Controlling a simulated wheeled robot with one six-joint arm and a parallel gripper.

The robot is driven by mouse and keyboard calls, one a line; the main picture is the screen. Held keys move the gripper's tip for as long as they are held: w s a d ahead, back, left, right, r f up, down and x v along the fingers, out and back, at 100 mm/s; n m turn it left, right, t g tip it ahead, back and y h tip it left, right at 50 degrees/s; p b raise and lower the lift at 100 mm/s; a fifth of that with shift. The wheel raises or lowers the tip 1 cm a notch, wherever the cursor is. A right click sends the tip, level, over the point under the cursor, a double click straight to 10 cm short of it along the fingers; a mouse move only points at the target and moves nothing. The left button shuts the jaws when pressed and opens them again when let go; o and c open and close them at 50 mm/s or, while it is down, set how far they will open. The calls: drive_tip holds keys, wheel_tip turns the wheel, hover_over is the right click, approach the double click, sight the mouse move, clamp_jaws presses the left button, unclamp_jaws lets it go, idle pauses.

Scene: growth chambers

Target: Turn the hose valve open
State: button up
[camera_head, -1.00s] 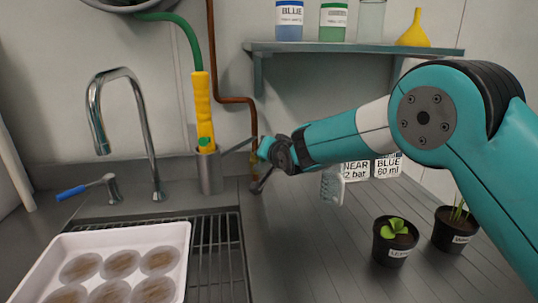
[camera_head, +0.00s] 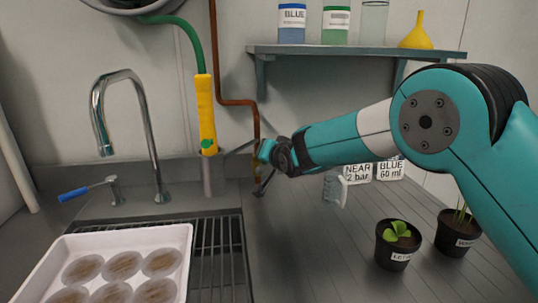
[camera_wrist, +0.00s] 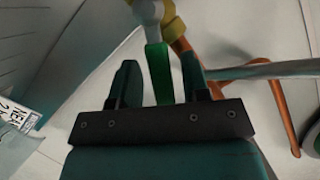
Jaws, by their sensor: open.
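The hose valve shows in the wrist view as a green lever (camera_wrist: 159,72) below a yellow fitting (camera_wrist: 172,22). My gripper (camera_wrist: 160,78) is open, with one dark finger on each side of the lever. The lever is nearer the right finger, and I cannot tell whether they touch. In the head view my gripper (camera_head: 262,151) is at the wall by the copper pipe (camera_head: 254,115), right of the yellow hose wand (camera_head: 206,115). The gripper mostly hides the valve there. A green hose (camera_head: 188,42) runs up from the wand.
A tap (camera_head: 148,125) with a blue-handled lever (camera_head: 73,193) stands left, behind a white tray of round dishes (camera_head: 185,238). A shelf (camera_head: 350,49) with bottles and a yellow funnel is above. Two potted plants (camera_head: 396,255) (camera_head: 455,235) stand right. The middle counter is mostly clear.

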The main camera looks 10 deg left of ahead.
drive_tip(key=shift+r, duration=0.1)
